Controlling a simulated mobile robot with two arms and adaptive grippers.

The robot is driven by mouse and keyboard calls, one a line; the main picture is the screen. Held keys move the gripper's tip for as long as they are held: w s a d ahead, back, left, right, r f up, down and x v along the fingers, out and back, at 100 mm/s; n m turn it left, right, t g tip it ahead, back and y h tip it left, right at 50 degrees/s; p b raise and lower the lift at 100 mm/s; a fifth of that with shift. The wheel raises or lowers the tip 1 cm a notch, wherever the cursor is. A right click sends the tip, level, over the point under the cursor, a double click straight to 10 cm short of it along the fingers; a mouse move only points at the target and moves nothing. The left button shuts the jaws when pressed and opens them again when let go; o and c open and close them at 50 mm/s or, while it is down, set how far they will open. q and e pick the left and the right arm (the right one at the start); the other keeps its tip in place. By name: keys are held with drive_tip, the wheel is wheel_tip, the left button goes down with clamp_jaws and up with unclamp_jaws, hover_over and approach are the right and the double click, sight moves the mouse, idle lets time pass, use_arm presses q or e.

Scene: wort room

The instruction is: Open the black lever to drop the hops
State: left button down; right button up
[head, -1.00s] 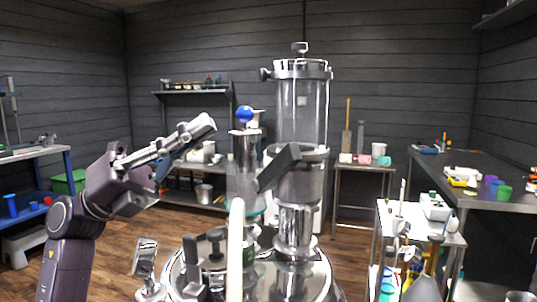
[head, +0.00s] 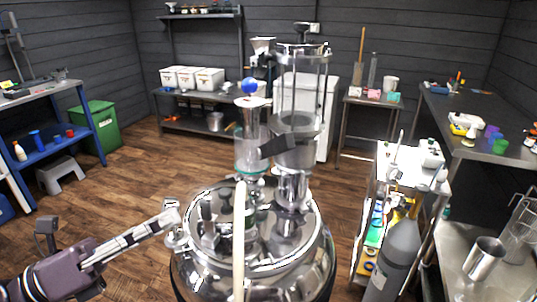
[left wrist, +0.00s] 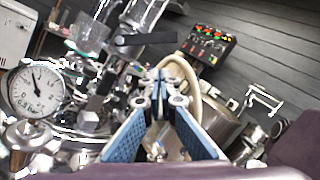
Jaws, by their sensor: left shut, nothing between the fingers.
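The black lever (head: 277,147) sticks out to the left from the fitting under the tall clear cylinder (head: 300,75), above the steel vessel (head: 190,268). The lever also shows at the top of the left wrist view (left wrist: 145,39). My left gripper (head: 176,214) is shut and empty, left of the vessel's lid and lower than the lever, apart from it. Its closed blue-padded fingers (left wrist: 162,78) show in the left wrist view, below the lever there. I cannot make out any hops. My right gripper is not in view.
A pale hose (head: 239,235) rises in front of the lid. A pressure gauge (left wrist: 35,90) and a control box with lit buttons (left wrist: 207,45) show in the wrist view. A cart (head: 410,162) stands right.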

use_arm(q)
drive_tip(key=p, duration=0.7)
approach(280, 148)
drive_tip(key=w+d+f, duration=0.1)
drive_tip(key=w+d, duration=0.3)
drive_tip(key=d, duration=0.1)
drive_tip(key=shift+w+d+f, duration=0.2)
drive_tip(key=shift+d, duration=0.5)
